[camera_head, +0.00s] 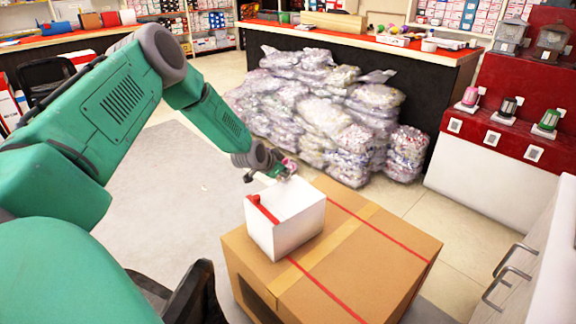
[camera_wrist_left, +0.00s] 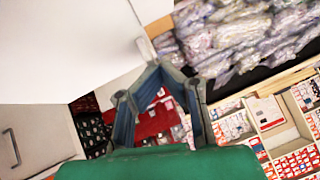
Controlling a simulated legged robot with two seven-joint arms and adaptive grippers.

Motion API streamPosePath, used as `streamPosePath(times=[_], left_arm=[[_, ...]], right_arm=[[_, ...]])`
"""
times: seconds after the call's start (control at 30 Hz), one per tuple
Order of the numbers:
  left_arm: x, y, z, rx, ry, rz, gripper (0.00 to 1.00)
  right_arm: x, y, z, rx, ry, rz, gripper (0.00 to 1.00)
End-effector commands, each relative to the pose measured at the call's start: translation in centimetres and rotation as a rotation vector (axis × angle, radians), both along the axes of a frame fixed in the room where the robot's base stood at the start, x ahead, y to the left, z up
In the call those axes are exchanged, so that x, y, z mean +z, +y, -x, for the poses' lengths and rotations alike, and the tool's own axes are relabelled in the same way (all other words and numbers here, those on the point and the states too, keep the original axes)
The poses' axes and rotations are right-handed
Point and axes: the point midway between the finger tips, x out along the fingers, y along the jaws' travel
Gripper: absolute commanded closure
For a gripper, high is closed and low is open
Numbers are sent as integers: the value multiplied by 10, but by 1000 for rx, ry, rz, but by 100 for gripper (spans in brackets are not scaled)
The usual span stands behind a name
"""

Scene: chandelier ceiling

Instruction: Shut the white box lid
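The white box (camera_head: 272,235) stands on a large brown carton. Its top looks open, with white inner faces showing and a red piece (camera_head: 262,208) at its left rim. A white panel (camera_head: 300,196) stands up at its far side; I cannot tell clearly if this is the lid. My left gripper (camera_head: 283,172) is just behind the top of that panel. In the left wrist view its fingertips (camera_wrist_left: 155,65) come together close to a large white surface (camera_wrist_left: 60,45); I cannot tell whether they touch it. My right gripper is in neither view.
The brown carton (camera_head: 375,262) has red straps. Bagged goods (camera_head: 325,115) are heaped behind it before a long counter (camera_head: 410,48). A white cabinet with handles (camera_head: 545,265) stands at right, near a red display stand (camera_head: 500,135). Grey floor (camera_head: 165,185) is clear at left.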

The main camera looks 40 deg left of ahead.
Motion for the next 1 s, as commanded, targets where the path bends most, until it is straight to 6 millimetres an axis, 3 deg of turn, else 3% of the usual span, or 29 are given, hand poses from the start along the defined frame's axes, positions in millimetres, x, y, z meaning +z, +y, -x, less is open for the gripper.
streamPosePath(times=[0.63,1.0], left_arm=[[19,0,6,1,5,-1,100],[61,-5,51,1,3,2,100]], right_arm=[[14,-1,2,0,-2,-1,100],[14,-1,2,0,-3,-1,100]])
